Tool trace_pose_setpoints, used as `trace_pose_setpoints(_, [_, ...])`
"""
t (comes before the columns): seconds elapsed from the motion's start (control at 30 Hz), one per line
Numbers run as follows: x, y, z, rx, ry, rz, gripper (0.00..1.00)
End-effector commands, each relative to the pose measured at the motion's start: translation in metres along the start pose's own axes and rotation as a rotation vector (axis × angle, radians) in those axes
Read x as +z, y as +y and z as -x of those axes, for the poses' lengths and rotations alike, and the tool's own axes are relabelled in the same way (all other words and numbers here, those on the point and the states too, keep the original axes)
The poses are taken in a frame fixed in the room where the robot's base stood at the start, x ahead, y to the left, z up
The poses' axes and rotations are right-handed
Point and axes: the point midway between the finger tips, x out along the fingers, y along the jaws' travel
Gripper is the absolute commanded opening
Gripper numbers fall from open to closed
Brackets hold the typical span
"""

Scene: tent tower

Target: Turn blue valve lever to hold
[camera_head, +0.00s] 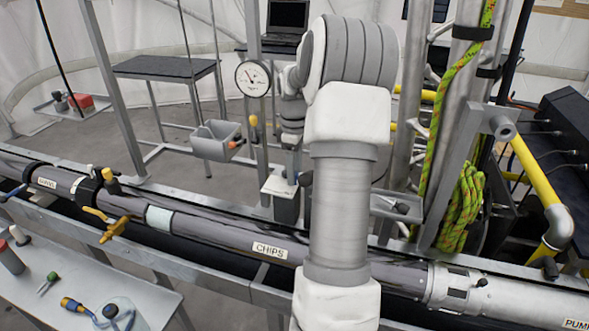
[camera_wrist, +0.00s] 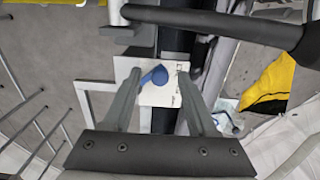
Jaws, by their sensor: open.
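The blue lever (camera_wrist: 153,75) shows in the wrist view on a white plate (camera_wrist: 163,92) with small dark markings at its right edge that I cannot read. It points down and left there. My gripper (camera_wrist: 159,74) is open, with its two grey fingers apart and the lever between them in the picture, nearer the left finger. I cannot tell whether they touch. In the head view, a white plate on a dark box (camera_head: 280,187) stands behind the long pipe, below the end of my arm. No lever can be made out there. My gripper's fingertips are hard to make out in that view.
A long grey pipe (camera_head: 225,232) labelled CHIPS runs across the front. A gauge (camera_head: 253,78) and a grey bin (camera_head: 216,140) are left of my arm. Metal columns and green rope (camera_head: 462,205) are at right. A dark bar (camera_wrist: 215,22) crosses the wrist view's top.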

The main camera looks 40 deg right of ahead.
Motion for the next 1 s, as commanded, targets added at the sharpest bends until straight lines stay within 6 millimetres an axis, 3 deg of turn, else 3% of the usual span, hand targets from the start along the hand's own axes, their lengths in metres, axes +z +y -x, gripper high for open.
trace_pose_setpoints(0.17, [0.0000, 0.0000, -0.0001, 0.000, 0.000, 0.000, 0.58])
trace_pose_setpoints(0.5, [0.0000, 0.0000, 0.0002, 0.000, 0.000, 0.000, 0.00])
trace_pose_setpoints(1.0, [-0.0030, -0.0024, 0.0005, 0.000, -0.001, -0.061, 0.00])
